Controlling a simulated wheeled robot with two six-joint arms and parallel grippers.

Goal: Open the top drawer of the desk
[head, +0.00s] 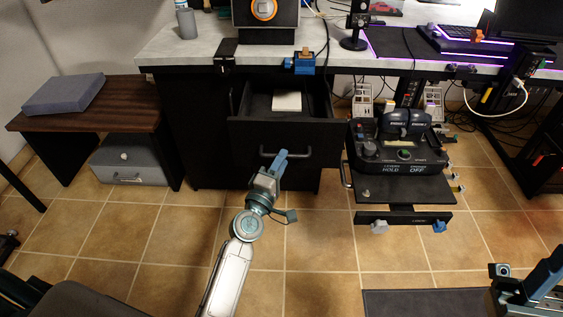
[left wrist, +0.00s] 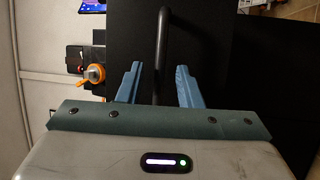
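The black desk (head: 190,120) has its top drawer (head: 272,133) pulled out, and its inside shows from above. A dark bar handle (head: 298,154) runs across the drawer's front. My left gripper (head: 279,160) is at the left part of this handle. In the left wrist view, the handle (left wrist: 162,42) passes between the two blue fingers of my left gripper (left wrist: 159,86). The fingers are apart, with a gap on each side of the bar. My right gripper (head: 542,278) is at the lower right corner, away from the desk; its finger gap is unclear.
A pale flat item (head: 287,101) lies in the drawer. A throttle console (head: 400,150) stands close to the right of the drawer. A low wooden table (head: 125,118) is at the left, with a grey box (head: 64,95) on top. Tiled floor (head: 150,235) in front is mostly clear.

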